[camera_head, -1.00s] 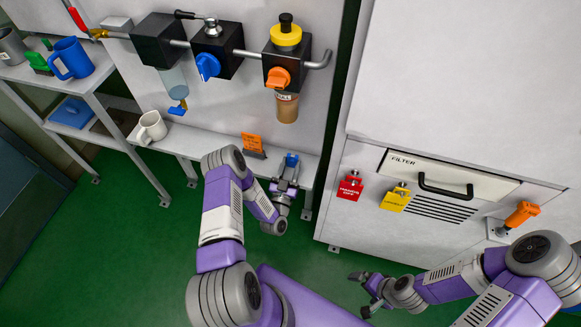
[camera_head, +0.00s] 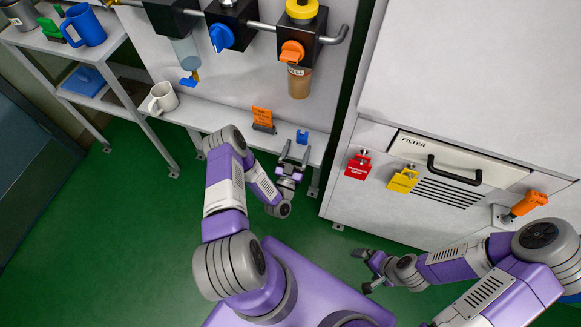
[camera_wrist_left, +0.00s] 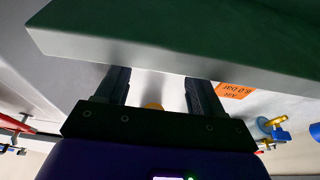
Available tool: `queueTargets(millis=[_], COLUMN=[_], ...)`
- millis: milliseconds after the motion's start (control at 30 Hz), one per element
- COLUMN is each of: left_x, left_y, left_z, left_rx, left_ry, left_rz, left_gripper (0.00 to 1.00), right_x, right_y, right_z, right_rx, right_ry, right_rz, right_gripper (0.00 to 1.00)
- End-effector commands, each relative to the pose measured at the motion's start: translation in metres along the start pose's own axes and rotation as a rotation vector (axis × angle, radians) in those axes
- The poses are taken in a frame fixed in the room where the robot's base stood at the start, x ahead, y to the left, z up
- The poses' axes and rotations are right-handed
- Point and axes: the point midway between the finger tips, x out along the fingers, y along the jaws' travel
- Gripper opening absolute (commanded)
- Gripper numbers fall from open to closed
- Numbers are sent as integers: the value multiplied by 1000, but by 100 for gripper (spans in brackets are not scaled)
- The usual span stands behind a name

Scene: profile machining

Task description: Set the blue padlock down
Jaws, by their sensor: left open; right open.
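The blue padlock (camera_head: 302,136) stands on the narrow white shelf (camera_head: 222,118), near its right end, to the right of the orange sign (camera_head: 262,117). My left gripper (camera_head: 296,151) is open and empty at the shelf's front edge, its fingers pointing toward the padlock with a small gap between. In the left wrist view the two fingers of this gripper (camera_wrist_left: 157,82) are spread apart, and I cannot make out the padlock there. My right gripper (camera_head: 362,270) is open and empty, low in front of the cabinet.
A white mug (camera_head: 163,98) stands on the shelf's left part. Valves on a pipe and a brown-filled bowl (camera_head: 299,82) hang above. A red padlock (camera_head: 358,166) and a yellow padlock (camera_head: 403,180) are on the cabinet front. Green floor is clear below.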

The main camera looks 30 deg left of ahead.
Motion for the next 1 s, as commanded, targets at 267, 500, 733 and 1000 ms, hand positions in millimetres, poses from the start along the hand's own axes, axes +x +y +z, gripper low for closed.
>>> queueTargets(millis=[267, 500, 733, 1000], left_x=[-57, -86, -91, -91], left_y=[-1, 0, 0, 0], left_z=[-1, 0, 0, 0], left_rx=[-2, 0, 1, 1], left_ry=[-5, -1, 1, 1], left_rz=[-7, -3, -1, -1], left_gripper=[68, 68, 68, 68], right_x=[-13, -18, -18, -18], right_y=[-5, -7, -7, -7], right_z=[1, 1, 1, 1], right_rx=[0, 0, 0, 0], right_ry=[0, 0, 0, 0], right_rz=[0, 0, 0, 0], right_gripper=[100, 100, 100, 100])
